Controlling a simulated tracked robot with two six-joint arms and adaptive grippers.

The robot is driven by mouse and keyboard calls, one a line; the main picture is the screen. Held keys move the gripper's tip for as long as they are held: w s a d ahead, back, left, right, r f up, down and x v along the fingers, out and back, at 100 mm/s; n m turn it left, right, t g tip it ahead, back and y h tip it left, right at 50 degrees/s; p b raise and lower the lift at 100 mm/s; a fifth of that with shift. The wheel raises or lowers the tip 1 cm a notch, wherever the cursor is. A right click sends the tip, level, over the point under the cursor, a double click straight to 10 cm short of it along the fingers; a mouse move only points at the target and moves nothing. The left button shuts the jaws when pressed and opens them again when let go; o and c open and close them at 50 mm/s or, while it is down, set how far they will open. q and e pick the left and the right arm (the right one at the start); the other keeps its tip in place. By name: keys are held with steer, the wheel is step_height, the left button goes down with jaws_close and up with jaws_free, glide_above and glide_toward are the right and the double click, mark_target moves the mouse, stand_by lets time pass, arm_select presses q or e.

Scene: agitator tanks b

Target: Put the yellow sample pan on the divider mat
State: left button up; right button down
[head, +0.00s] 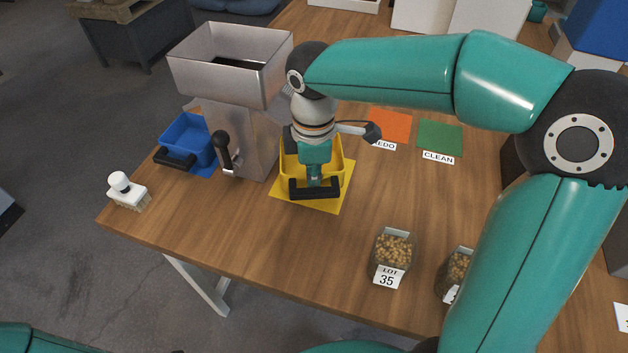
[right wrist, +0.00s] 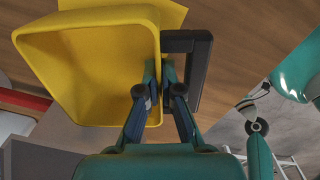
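The yellow sample pan (head: 332,176) is over the yellow mat (head: 334,206) beside the metal divider (head: 240,110). I cannot tell whether it touches the mat. Its dark handle (head: 314,190) points to the near side. My right gripper (head: 315,176) comes down from above at the handle side of the pan. In the right wrist view, the gripper (right wrist: 160,66) has its fingers close together at the rim of the pan (right wrist: 90,65), with one finger between the wall and the handle (right wrist: 200,75). My left gripper is out of view.
A blue pan (head: 189,138) stands left of the divider, with a white-handled brush (head: 127,190) nearby. The orange mat (head: 390,124) and green CLEAN mat (head: 440,136) lie behind right. A LOT 35 jar (head: 391,255) stands in front. Table between is clear.

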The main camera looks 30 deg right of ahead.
steer(key=f, duration=0.1)
steer(key=d+f, duration=0.1)
steer(key=shift+w+f, duration=0.3)
steer(key=shift+f, duration=0.45)
steer(key=shift+f, duration=0.2)
steer(key=c, duration=1.3)
jaws_free()
steer(key=shift+r, duration=0.1)
steer(key=shift+r, duration=0.1)
